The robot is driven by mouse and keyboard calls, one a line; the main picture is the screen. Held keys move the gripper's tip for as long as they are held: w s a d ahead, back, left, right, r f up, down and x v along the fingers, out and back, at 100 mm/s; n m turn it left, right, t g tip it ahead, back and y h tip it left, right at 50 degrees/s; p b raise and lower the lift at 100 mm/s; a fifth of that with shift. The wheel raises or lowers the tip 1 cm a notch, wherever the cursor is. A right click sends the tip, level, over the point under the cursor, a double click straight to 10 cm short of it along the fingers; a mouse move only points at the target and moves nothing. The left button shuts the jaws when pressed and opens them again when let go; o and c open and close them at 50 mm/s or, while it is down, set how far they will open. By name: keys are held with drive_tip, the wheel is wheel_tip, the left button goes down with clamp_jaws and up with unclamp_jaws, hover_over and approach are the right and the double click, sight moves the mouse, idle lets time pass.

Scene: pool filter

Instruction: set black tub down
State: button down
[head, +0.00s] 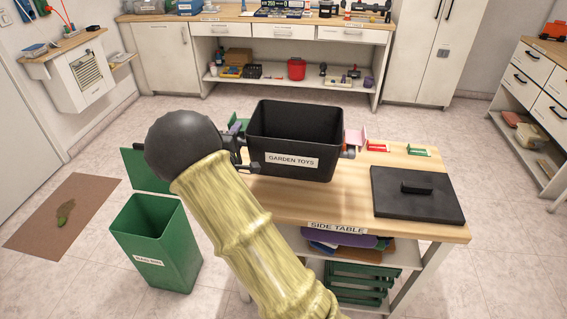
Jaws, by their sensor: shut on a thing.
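A black tub (300,115) labelled "GARDEN TOYS" is upright at the left part of the wooden side table (345,206). It looks empty inside. My gripper (243,150) is at the tub's left side, shut on it. My arm hides part of the gripper and the table's left end. I cannot tell whether the tub's base touches the tabletop. A flat black lid (418,208) with a handle lies on the table's right part, apart from the tub.
A workbench (292,20) runs along the back wall. The floor at right is clear.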

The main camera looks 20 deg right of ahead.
wheel_tip(320, 180, down, 6)
drive_tip(key=shift+b, duration=0.3)
drive_tip(key=shift+f, duration=1.9)
drive_tip(key=c, duration=1)
unclamp_jaws()
drive_tip(key=shift+o, duration=0.3)
drive_tip(key=v, duration=1.2)
drive_tip(key=shift+b, duration=0.3)
